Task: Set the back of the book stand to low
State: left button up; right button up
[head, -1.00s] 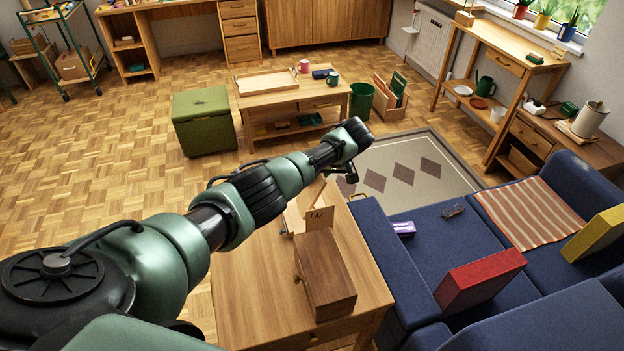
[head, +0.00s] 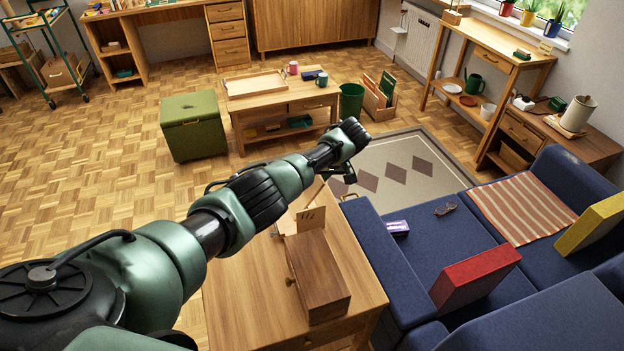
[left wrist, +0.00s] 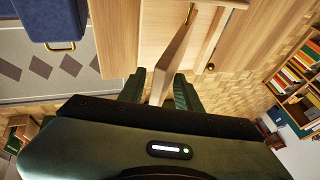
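The wooden book stand (head: 289,221) is on the wooden side table, mostly hidden behind my left arm in the head view. A thin tilted piece of it rises near my left gripper (head: 343,172). In the left wrist view a slanted wooden board (left wrist: 172,62), seen nearly edge-on, reaches between the two dark green fingers of my left gripper (left wrist: 160,90). The fingers stand apart on either side of the board, with a small gap on the left; contact on the right is unclear. The back's support setting is not readable. My right gripper is not in view.
A wooden box with a knob (head: 320,280) and an upright marked wooden piece (head: 311,218) stand close to the stand on the side table (head: 240,300). The blue sofa (head: 420,250) adjoins on the right. The table's front left is clear.

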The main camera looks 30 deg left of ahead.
pick_arm(q)
jog(key=shift+a, duration=0.2)
jog(key=v, duration=0.7)
jog(key=shift+d+r, duration=0.2)
jog(key=shift+r, duration=0.15)
jog(key=shift+d, duration=0.1)
dwell(0.3)
